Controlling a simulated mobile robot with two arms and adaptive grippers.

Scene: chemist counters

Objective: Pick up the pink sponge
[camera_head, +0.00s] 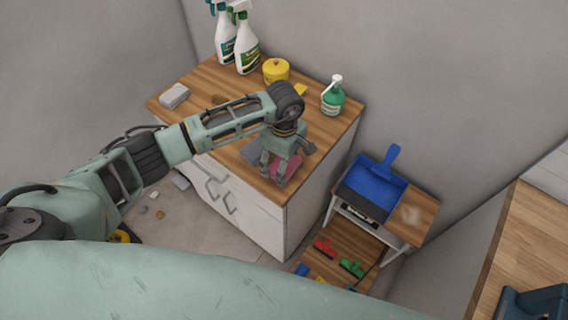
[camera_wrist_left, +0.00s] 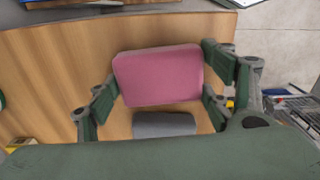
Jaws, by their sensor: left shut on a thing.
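The pink sponge (camera_head: 288,165) is at the front corner of the wooden-topped cabinet, between the fingers of my left gripper (camera_head: 274,176). In the left wrist view, the pink sponge (camera_wrist_left: 160,76) is a pink block with rounded edges, and the fingers of my left gripper (camera_wrist_left: 158,92) are on its two sides. The gripper is shut on it. I cannot tell whether the sponge is touching the counter or just above it. My right gripper is not in view.
A grey sponge (camera_head: 252,151) lies close beside the pink one. Two spray bottles (camera_head: 245,45), a yellow container (camera_head: 276,70) and a green pump bottle (camera_head: 333,97) stand along the back. A small side table with a blue dustpan (camera_head: 372,186) stands to the right.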

